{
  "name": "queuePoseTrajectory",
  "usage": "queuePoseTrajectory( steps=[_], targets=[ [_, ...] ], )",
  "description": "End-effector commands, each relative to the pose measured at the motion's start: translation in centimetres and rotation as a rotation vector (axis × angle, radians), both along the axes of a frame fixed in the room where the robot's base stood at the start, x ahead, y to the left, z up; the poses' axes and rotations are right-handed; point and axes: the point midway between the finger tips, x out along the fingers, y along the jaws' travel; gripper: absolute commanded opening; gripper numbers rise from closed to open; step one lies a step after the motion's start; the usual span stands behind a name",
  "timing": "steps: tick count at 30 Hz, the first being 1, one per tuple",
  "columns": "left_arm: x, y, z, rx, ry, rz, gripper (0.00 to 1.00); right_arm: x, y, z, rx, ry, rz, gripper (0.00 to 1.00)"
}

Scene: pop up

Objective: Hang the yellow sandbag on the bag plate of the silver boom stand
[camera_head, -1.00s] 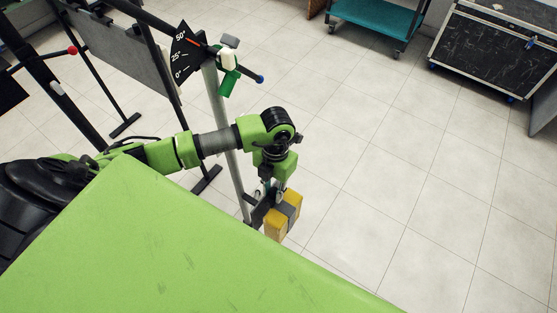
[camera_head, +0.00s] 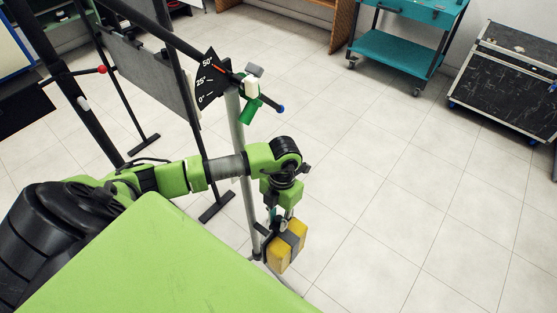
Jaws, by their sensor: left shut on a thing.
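The yellow sandbag (camera_head: 280,254), with a dark grey band across its middle, hangs below my left gripper (camera_head: 281,222), which is shut on it. The silver boom stand (camera_head: 242,178) has an upright pole just left of the bag, with an angle dial (camera_head: 207,80) and a green handle near its top. A dark part, perhaps the bag plate, shows low on the pole close to the bag; I cannot tell whether the bag touches it. My right gripper is not in view.
Black stands with a grey panel (camera_head: 150,68) stand at the left. A teal cart (camera_head: 398,52) and a black flight case (camera_head: 510,82) stand at the back right. The tiled floor (camera_head: 400,190) at the right is clear.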

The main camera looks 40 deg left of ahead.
Motion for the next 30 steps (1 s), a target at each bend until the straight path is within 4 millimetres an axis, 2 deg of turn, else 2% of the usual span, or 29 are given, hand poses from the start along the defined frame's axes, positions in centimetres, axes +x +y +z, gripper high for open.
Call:
queuePoseTrajectory(
  steps=[7, 8, 9, 10, 20, 25, 30],
  targets=[
    [0.3, -0.1, 0.4, -0.004, -0.008, 0.000, 0.00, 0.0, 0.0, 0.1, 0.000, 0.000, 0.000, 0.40],
    [0.3, -0.1, 0.4, -0.004, -0.007, 0.000, 0.29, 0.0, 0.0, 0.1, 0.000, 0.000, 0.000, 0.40],
    [0.3, -0.1, 0.3, -0.004, -0.007, 0.000, 0.39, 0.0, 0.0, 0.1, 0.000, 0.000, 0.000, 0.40],
    [0.3, -0.1, 0.3, -0.004, -0.007, 0.000, 0.41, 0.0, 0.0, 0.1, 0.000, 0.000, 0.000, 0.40],
    [-0.1, 0.1, -0.1, 0.002, 0.003, 0.001, 0.41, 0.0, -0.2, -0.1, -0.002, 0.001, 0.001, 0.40],
    [0.2, 0.1, 1.4, 0.001, -0.002, 0.000, 0.41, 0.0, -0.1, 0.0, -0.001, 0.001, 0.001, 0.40],
    [0.7, 0.1, 4.2, -0.001, -0.006, -0.001, 0.41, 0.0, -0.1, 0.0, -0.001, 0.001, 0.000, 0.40]
  ],
)
